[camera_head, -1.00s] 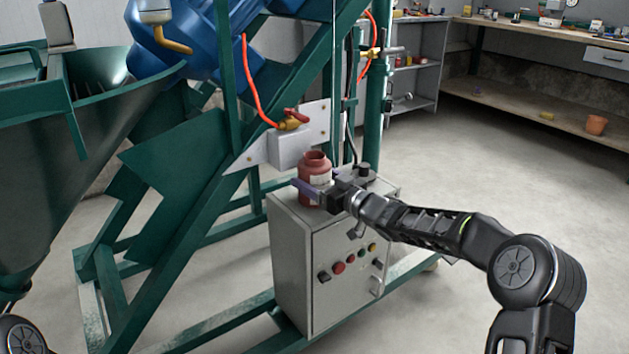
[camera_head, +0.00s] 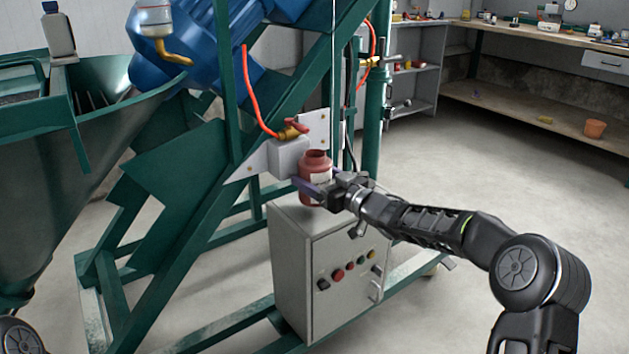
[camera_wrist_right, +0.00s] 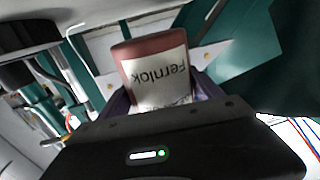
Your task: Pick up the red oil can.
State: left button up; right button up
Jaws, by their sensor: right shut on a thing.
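The red oil can (camera_head: 314,168) is a red container with a short neck and a pale label. It is upright or nearly so, just above the top of the grey control cabinet (camera_head: 288,262). My right gripper (camera_head: 318,186) is shut on the can from the right, with its purple fingers on either side. My left gripper is not in view.
A green steel frame (camera_head: 150,270) with a hopper stands left of and behind the cabinet. A white plate with a brass valve (camera_head: 290,132) and orange hose is close behind the can. A workbench (camera_head: 545,40) lines the back right. Open floor lies to the right.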

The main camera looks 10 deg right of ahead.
aim_at(317, 163)
jog(key=r, duration=0.1)
jog(key=r+p, duration=0.1)
jog(key=r, duration=0.2)
jog(key=shift+s+d+p, duration=0.25)
jog(key=shift+s+p, duration=0.1)
jog(key=shift+p, duration=0.05)
jog(key=s+a+p+v, duration=0.1)
jog(key=a+p+v, duration=0.1)
jog(key=v, duration=1.6)
jog(key=shift+s+p, duration=0.4)
jog(key=shift+p, duration=0.35)
